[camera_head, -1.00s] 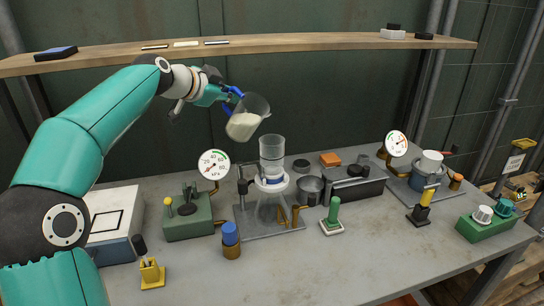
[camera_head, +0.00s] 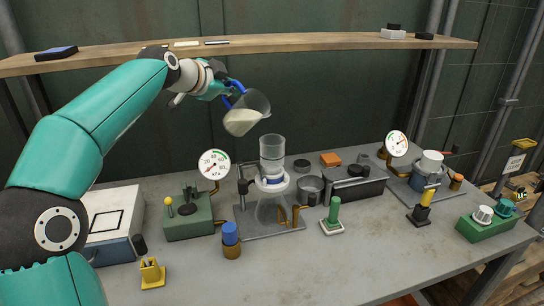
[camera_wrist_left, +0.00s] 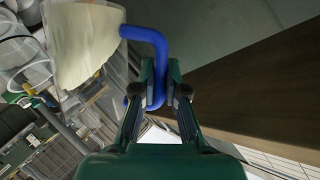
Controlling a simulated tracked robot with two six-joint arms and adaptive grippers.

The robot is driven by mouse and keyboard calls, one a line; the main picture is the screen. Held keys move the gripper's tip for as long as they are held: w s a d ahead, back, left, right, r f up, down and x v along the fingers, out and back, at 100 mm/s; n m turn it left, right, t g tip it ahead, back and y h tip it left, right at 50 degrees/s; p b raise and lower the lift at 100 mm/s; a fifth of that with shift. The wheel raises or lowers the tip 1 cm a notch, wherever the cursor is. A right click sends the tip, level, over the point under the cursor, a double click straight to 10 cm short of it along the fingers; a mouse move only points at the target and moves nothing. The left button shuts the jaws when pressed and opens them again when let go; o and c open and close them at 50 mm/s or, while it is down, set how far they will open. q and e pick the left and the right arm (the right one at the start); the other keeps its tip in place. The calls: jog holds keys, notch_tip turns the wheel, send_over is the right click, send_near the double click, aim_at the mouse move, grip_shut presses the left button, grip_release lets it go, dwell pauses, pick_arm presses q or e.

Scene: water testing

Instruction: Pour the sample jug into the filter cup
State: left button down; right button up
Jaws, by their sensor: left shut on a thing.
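The sample jug (camera_head: 245,114) is a clear jug with cream-coloured liquid and a blue handle. It is tilted, mouth toward the right, in the air above and left of the filter cup. My left gripper (camera_head: 226,90) is shut on the blue handle; the left wrist view shows the fingers (camera_wrist_left: 160,85) around the handle and the jug (camera_wrist_left: 85,42) beside them. The filter cup (camera_head: 272,152) is a clear cylinder standing upright on a white collar over a glass flask (camera_head: 271,208). No liquid stream shows between jug and cup. My right gripper is not in view.
A wooden shelf (camera_head: 300,42) runs behind and above the jug. A dial gauge (camera_head: 214,164) and green pump box (camera_head: 188,216) stand left of the flask. A metal beaker (camera_head: 310,190) and a green-handled stamp (camera_head: 333,215) stand right. The front middle of the table is clear.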

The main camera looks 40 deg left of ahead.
pick_arm(q)
jog(key=shift+f+b, duration=0.65)
jog(key=shift+d+r, duration=0.1)
dwell(0.4)
jog(key=shift+d+r+m+y, duration=0.4)
jog(key=shift+r+m+y, duration=0.1)
jog(key=shift+r+m, duration=0.15)
jog(key=shift+d+r, duration=0.1)
jog(key=shift+r, duration=0.1)
dwell(0.3)
jog(key=shift+w+d+r+m+y, duration=0.1)
jog(key=shift+m+y, duration=0.15)
jog(key=shift+y, duration=0.05)
jog(key=shift+d+r+m+t+y, duration=0.4)
jog(key=shift+d+r+m+y, duration=0.3)
jog(key=shift+d+r+m, duration=0.3)
dwell(2.4)
